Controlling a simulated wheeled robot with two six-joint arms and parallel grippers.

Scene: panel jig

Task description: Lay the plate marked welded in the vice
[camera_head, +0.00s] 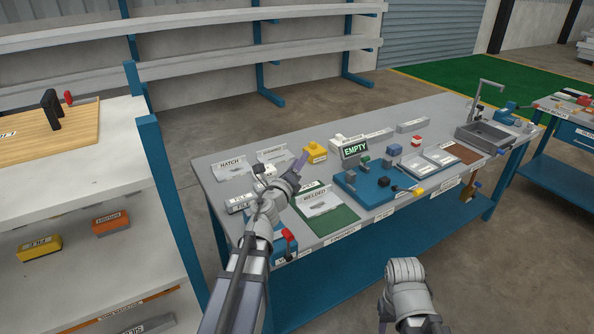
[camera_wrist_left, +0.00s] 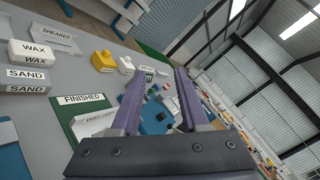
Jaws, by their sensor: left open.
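The plate marked WELDED (camera_head: 318,201) is pale grey and lies on a green mat (camera_head: 337,221) near the front of the bench; in the left wrist view a pale plate (camera_wrist_left: 93,123) lies on a green mat beside a FINISHED sign (camera_wrist_left: 82,99). A blue device with a red part (camera_head: 287,241), possibly the vice, sits at the bench's front left corner, partly hidden by my left arm. My left gripper (camera_head: 301,160) is above the bench, behind and left of the WELDED plate. In its wrist view the gripper (camera_wrist_left: 158,75) is open and empty. My right gripper is out of view.
HATCH (camera_head: 232,166) and SHEARED (camera_head: 272,155) plates lie at the bench's back left. A yellow block (camera_head: 315,153) stands near them. A sink (camera_head: 484,137) is farther right.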

